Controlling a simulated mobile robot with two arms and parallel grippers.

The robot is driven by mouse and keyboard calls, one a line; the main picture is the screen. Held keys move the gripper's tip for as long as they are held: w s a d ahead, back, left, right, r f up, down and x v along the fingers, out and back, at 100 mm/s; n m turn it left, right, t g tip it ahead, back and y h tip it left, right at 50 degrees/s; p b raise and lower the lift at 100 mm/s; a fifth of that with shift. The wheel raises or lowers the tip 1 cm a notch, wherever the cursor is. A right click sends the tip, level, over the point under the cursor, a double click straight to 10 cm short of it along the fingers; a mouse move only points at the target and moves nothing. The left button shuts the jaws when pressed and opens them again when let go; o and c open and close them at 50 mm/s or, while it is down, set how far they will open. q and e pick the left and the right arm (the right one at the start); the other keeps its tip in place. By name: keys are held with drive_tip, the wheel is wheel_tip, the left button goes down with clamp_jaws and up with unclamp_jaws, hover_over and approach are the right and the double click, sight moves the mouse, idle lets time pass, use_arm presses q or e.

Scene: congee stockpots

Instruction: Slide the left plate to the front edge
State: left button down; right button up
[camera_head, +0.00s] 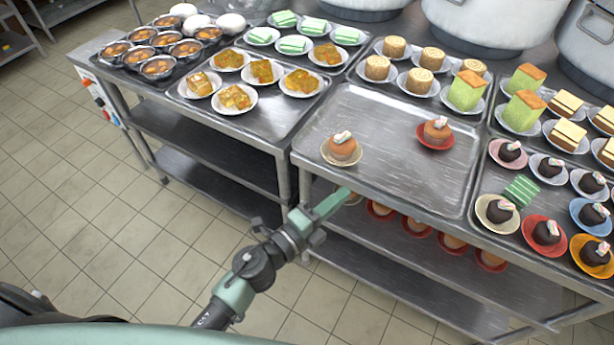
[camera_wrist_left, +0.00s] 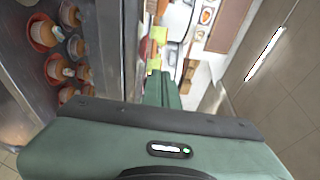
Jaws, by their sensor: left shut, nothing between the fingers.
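The left plate (camera_head: 342,164) is cream and holds a small brown cake (camera_head: 343,149) with a white topping. It sits on the left part of a mostly bare metal tray (camera_head: 390,165), back from the front edge. The right plate (camera_head: 436,145) is red with a similar cake, farther right on the tray. My left gripper (camera_head: 338,197) is shut and empty, in front of the counter's front edge, nearer the camera than the left plate and apart from it in the picture. Its green fingers also show in the left wrist view (camera_wrist_left: 165,88). My right gripper is not in view.
A lower shelf under the counter holds several red plates with cakes (camera_head: 415,222), close to my left gripper; similar ones show in the left wrist view (camera_wrist_left: 58,70). Trays of desserts fill the left, back and right. Large pots (camera_head: 490,22) stand behind. The tray's middle is clear.

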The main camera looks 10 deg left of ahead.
sight(345, 170)
use_arm(q)
drive_tip(key=shift+n+t+y, duration=0.3)
drive_tip(key=shift+n+y, duration=0.3)
drive_tip(key=x, duration=0.3)
drive_tip(key=a+x, duration=0.1)
drive_tip(key=x, duration=0.2)
drive_tip(key=f+p+x, duration=0.1)
drive_tip(key=x, duration=0.2)
drive_tip(key=shift+w+a+f, duration=0.1)
drive_tip(key=shift+w+a, duration=0.05)
drive_tip(key=shift+w, duration=0.25)
drive_tip(key=shift+w+a+f, duration=0.1)
drive_tip(key=shift+w+a, duration=1.05)
drive_tip(key=shift+a, duration=0.05)
drive_tip(key=shift+w+a, duration=0.1)
drive_tip(key=shift+a, duration=0.1)
drive_tip(key=shift+w, duration=0.1)
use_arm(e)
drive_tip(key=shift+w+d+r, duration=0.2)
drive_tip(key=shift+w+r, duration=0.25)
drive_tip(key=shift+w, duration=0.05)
use_arm(q)
drive_tip(key=shift+a, duration=0.1)
